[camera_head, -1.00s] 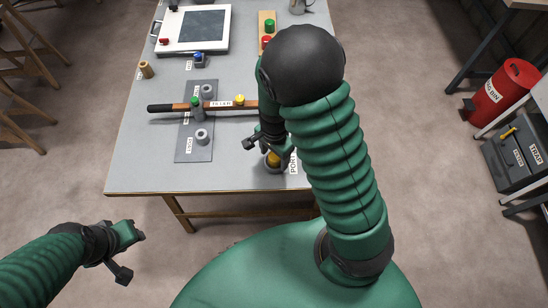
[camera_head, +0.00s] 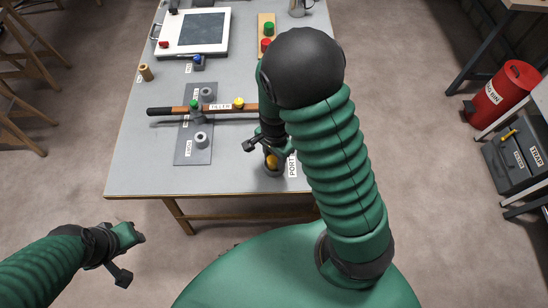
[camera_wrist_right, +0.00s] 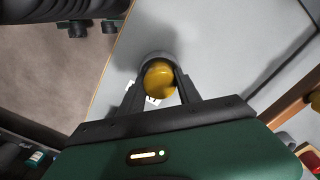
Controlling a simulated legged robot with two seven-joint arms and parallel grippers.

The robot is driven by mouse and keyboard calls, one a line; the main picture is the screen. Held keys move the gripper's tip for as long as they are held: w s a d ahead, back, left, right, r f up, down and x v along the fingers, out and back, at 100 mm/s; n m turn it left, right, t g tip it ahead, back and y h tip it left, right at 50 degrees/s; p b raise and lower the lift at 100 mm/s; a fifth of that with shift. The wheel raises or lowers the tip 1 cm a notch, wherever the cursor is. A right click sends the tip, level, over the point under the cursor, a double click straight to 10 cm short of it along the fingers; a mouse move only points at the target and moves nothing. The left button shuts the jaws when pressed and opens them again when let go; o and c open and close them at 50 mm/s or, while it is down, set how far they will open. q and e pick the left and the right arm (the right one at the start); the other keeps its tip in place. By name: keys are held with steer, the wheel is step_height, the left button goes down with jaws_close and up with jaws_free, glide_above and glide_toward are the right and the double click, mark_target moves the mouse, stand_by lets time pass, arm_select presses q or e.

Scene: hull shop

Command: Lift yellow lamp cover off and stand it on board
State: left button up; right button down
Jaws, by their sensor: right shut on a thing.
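The yellow lamp cover (camera_head: 272,162) is at the near right part of the table, in a round grey holder (camera_head: 274,172) beside a PORT label. My right gripper (camera_head: 270,156) points down and is shut on the cover. In the right wrist view the yellow cover (camera_wrist_right: 159,77) shows between the two dark fingers, with the grey holder (camera_wrist_right: 156,56) around it. I cannot tell whether the cover is clear of the holder. A flat grey board (camera_head: 196,154) with grey ring posts lies to the left. My left gripper (camera_head: 132,255) is open and empty, off the table's near left.
A blue-topped piece (camera_head: 198,62) and a wooden peg (camera_head: 145,72) stand behind. The table's near left is clear.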

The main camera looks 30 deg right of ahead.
mark_target(276, 159)
step_height(276, 159, up, 4)
steer(key=p, duration=0.3)
steer(key=shift+f, duration=0.2)
steer(key=shift+s+d+r+p, duration=0.1)
steer(key=shift+s+p, duration=0.2)
steer(key=shift+s, duration=0.05)
steer(key=s+d+r+p, duration=0.1)
steer(key=s+p, duration=0.6)
steer(key=s+d+r+p, duration=0.1)
steer(key=s+d+p, duration=0.1)
steer(key=s+p, duration=0.5)
steer(key=shift+s+d+r, duration=0.25)
steer(key=shift+s, duration=0.15)
